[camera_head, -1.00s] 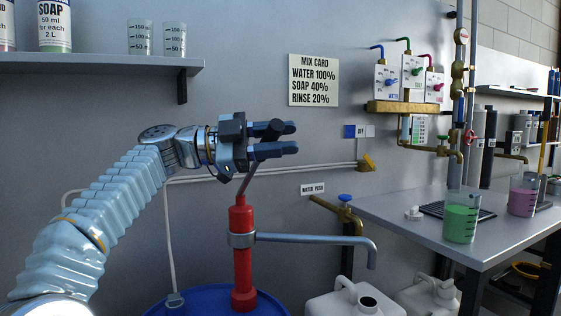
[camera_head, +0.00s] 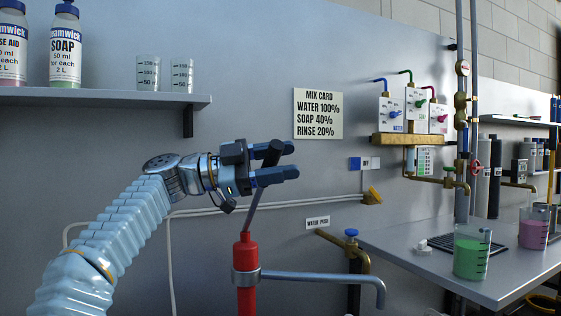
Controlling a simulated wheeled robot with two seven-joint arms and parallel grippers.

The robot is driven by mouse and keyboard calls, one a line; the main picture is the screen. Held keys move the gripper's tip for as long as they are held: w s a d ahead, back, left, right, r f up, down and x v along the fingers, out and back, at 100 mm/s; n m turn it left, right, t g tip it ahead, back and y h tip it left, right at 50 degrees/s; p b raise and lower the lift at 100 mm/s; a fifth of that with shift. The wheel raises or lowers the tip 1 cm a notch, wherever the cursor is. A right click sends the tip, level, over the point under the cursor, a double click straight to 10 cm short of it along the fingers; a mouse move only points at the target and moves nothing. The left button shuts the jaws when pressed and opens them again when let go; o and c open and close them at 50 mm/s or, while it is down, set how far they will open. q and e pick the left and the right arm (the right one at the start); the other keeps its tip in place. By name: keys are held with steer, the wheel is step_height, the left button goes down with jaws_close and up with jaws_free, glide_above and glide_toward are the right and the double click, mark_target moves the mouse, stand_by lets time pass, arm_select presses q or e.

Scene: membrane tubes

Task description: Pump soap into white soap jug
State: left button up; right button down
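A red hand pump (camera_head: 245,262) stands upright at the bottom centre, its base cut off by the picture's edge. Its grey spout (camera_head: 330,277) points right and bends down at the end. A thin grey handle (camera_head: 253,210) slants up from the pump's top. My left gripper (camera_head: 272,163) is above the pump. Its blue fingers appear closed around the handle's dark upper end, which shows between and above them. My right gripper is not in view. The white jugs are below the view; the area under the spout is hidden.
A grey bench (camera_head: 420,250) at the right holds a green beaker (camera_head: 471,257) and a pink beaker (camera_head: 533,232). A brass water tap (camera_head: 350,245) sits between pump and bench. A wall shelf (camera_head: 100,104) holds bottles above my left arm. The mix card (camera_head: 318,114) hangs behind.

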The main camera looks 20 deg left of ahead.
arm_select(q)
steer(key=b+v, duration=0.1)
steer(key=v, duration=0.6)
steer(key=shift+a, duration=0.2)
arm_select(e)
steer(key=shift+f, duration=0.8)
arm_select(q)
steer(key=shift+s, duration=0.15)
